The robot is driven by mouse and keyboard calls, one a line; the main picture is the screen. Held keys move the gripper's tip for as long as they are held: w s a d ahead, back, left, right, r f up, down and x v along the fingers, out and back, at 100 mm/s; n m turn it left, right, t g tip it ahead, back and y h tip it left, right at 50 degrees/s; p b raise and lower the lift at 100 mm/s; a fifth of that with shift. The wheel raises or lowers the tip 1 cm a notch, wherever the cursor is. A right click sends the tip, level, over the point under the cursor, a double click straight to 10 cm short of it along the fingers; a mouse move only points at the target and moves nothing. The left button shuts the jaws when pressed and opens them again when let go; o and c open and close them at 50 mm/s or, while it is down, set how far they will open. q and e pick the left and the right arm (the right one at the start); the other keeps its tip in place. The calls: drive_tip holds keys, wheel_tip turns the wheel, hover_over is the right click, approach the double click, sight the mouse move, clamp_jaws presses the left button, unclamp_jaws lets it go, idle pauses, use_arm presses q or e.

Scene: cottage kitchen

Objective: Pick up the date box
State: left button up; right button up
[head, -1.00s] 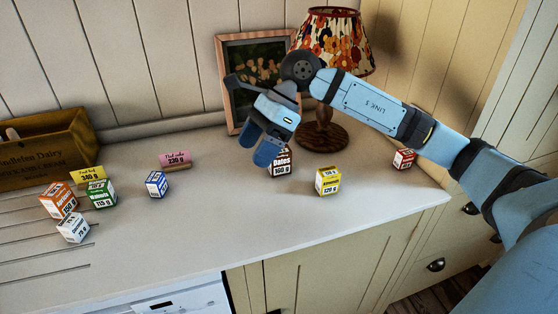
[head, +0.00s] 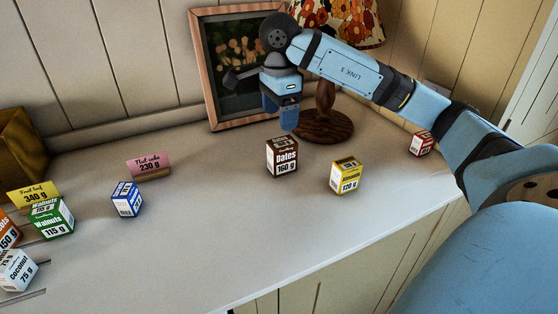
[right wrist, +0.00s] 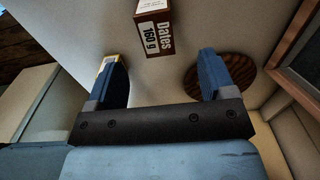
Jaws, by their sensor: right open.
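The date box (head: 282,158) is a small brown and white carton marked "Dates 160 g". It stands upright on the worktop in the middle of the head view. In the right wrist view the date box (right wrist: 154,30) lies beyond the fingertips, between the lines of the two fingers. My right gripper (head: 282,118) is open and empty, with its fingers pointing down just behind and above the box in the head view. Its two fingers show apart in the right wrist view (right wrist: 168,72). My left gripper is in neither view.
A yellow box (head: 346,176) stands just right of the date box. A lamp (head: 326,122) and a framed picture (head: 240,65) stand behind. A red box (head: 421,144) is farther right. A blue box (head: 127,199), a pink card (head: 150,165) and green walnut box (head: 52,217) are left. The front worktop is clear.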

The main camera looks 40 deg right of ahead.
sight(282, 142)
wheel_tip(282, 142, down, 5)
drive_tip(key=shift+f+b, duration=0.2)
drive_tip(key=shift+b, duration=0.1)
drive_tip(key=f, duration=0.3)
drive_tip(key=f+b, duration=0.1)
drive_tip(key=f, duration=0.1)
drive_tip(key=shift+s+d, duration=0.15)
drive_tip(key=shift+s, duration=0.15)
drive_tip(key=c, duration=1.1)
